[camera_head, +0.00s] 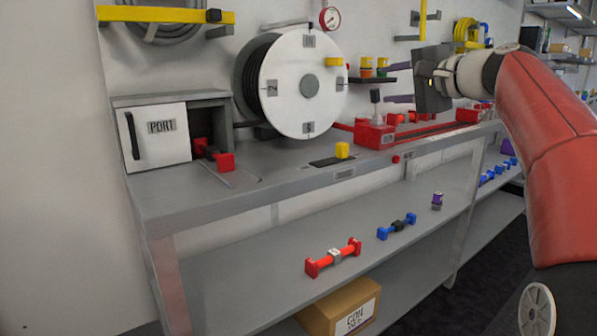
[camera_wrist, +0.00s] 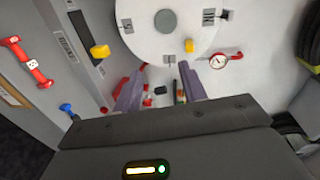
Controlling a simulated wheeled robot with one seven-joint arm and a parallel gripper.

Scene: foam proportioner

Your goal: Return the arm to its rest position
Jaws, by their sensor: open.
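My arm, with red and white links, comes in from the right in the head view. My gripper (camera_head: 400,84) is raised above the right part of the workbench (camera_head: 250,203), its fingers toward the left. In the wrist view my gripper (camera_wrist: 160,84) shows two purple fingers spread apart, with nothing held between them. Behind the fingers are the white reel disc (camera_wrist: 150,25), a gauge (camera_wrist: 219,62) and some small red and dark parts, whose distance I cannot tell.
The white reel (camera_head: 305,84) and the PORT box (camera_head: 155,137) stand on the bench. A red fixture (camera_head: 374,135) lies below my gripper. Red (camera_head: 333,257) and blue (camera_head: 397,225) couplings sit on the lower shelf. A yellow hose (camera_head: 466,33) hangs close behind my wrist.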

